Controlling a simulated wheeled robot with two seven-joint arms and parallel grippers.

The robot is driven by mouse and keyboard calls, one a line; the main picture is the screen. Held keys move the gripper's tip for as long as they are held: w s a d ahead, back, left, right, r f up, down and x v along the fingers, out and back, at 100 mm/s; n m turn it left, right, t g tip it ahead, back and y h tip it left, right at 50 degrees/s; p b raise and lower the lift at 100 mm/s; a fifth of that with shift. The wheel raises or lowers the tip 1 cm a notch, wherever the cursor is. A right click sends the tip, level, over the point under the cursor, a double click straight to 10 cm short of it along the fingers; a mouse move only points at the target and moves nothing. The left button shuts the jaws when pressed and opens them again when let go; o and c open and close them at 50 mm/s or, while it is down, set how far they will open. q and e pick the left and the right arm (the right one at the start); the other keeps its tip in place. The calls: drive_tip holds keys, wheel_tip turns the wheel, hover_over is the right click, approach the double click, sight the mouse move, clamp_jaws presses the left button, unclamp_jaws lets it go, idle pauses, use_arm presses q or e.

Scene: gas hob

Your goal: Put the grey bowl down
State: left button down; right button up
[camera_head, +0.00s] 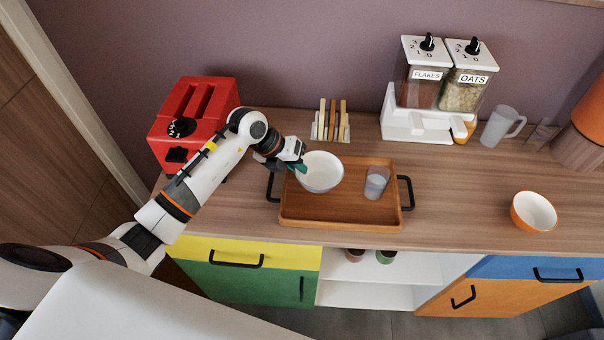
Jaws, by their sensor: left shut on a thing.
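The grey bowl (320,181) is pale, upright and looks empty. It overlaps the back left part of the brown wooden tray (305,217), and I cannot tell whether it touches the tray or hangs just above it. My left gripper (299,166) comes in from the left and is shut on the bowl's left rim. The fingertips hide a small part of that rim. My right gripper is not in view.
A clear cup (376,183) stands in the tray's right part. A red toaster (196,117) is behind my left arm. A toast rack (330,124), cereal dispenser (433,90) and jug (500,127) stand at the back. An orange bowl (533,212) sits right; the counter between is clear.

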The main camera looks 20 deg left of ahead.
use_arm(q)
drive_tip(key=shift+f+p, duration=0.35)
drive_tip(key=shift+f, duration=1.6)
drive_tip(key=c, duration=1.5)
unclamp_jaws()
drive_tip(key=b+v, duration=0.2)
drive_tip(key=v, duration=1)
